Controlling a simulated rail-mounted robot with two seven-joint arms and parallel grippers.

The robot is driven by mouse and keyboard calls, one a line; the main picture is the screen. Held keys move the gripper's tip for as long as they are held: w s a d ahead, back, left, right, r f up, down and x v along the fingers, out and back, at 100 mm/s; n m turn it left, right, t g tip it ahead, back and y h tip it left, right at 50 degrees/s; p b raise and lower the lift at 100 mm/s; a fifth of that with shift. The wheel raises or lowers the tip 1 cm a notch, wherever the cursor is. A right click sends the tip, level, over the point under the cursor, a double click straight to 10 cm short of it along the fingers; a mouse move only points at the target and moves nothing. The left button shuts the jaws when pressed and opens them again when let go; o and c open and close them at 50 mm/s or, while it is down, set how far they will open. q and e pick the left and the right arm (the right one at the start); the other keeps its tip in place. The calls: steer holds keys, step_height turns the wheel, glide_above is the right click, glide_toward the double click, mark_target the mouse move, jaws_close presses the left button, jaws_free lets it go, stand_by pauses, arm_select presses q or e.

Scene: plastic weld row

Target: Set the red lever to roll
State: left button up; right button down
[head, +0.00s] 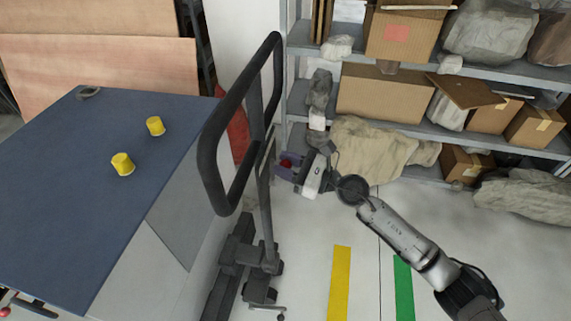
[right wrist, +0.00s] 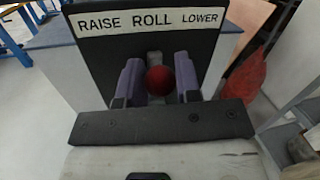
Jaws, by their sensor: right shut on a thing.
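The red lever shows in the right wrist view as a round red knob (right wrist: 160,80), below a label plate (right wrist: 150,21) reading RAISE, ROLL, LOWER. The knob sits roughly under the word ROLL. In the head view the knob (head: 286,163) is small and partly hidden, beside the upright of a black loop handle (head: 213,165). My right gripper (head: 288,171) is at the lever. Its two purple fingers (right wrist: 158,80) are either side of the knob and shut on it. The lever's stem is mostly hidden. My left gripper is not in view.
A blue-topped table (head: 60,180) stands left of the handle, with two yellow cylinders (head: 123,164) on it. Grey shelves (head: 480,69) with boxes and wrapped bundles stand behind my right arm. Yellow (head: 340,285) and green (head: 403,290) strips mark clear floor.

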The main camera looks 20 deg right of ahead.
steer(key=c, duration=1.1)
jaws_free()
steer(key=shift+o, duration=1.4)
steer(key=v, duration=1.4)
steer(key=shift+b, duration=0.45)
